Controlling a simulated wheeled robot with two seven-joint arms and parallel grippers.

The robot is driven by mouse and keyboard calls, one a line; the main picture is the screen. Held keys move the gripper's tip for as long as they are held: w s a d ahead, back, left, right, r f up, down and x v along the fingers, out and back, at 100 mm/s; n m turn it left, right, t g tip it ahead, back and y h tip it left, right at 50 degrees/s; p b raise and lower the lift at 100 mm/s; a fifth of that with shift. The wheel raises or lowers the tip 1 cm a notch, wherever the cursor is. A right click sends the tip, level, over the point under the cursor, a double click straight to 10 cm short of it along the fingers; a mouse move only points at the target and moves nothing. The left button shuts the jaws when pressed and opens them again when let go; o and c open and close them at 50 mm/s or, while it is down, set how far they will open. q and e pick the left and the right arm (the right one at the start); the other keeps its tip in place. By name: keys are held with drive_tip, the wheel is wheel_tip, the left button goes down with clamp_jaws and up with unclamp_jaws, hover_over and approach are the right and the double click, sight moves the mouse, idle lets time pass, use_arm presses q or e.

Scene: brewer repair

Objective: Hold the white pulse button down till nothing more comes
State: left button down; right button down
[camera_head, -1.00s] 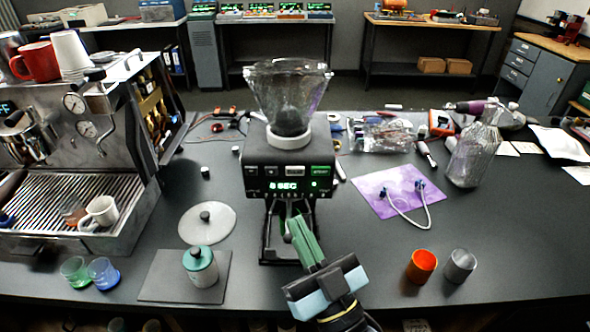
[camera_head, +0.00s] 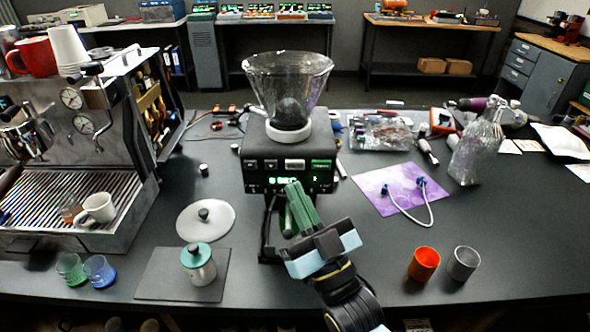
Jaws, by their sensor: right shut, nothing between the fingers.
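The grinder (camera_head: 256,150) stands mid-table, with a clear hopper (camera_head: 272,82) on top holding something dark low down. Its front panel has a row of buttons. The white button (camera_head: 295,164) sits between a dark button and a green one (camera_head: 321,164). A lit green display (camera_head: 280,181) lies below the row, partly hidden by my fingers. My right gripper (camera_head: 294,189) is shut and empty, its green fingertips in front of the panel just below the white button. I cannot tell whether they touch the panel. My left gripper is out of view.
An espresso machine (camera_head: 118,165) stands at left. A steel canister with a teal lid (camera_head: 198,264) stands on a dark mat (camera_head: 160,285); a round lid (camera_head: 205,221) lies behind it. Orange (camera_head: 424,263) and grey (camera_head: 463,263) cups stand at right, with clear table around them.

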sight(295, 165)
drive_tip(key=shift+w, duration=1.6)
idle(0.8)
drive_tip(key=shift+w+b, duration=0.3)
drive_tip(key=shift+w, duration=0.15)
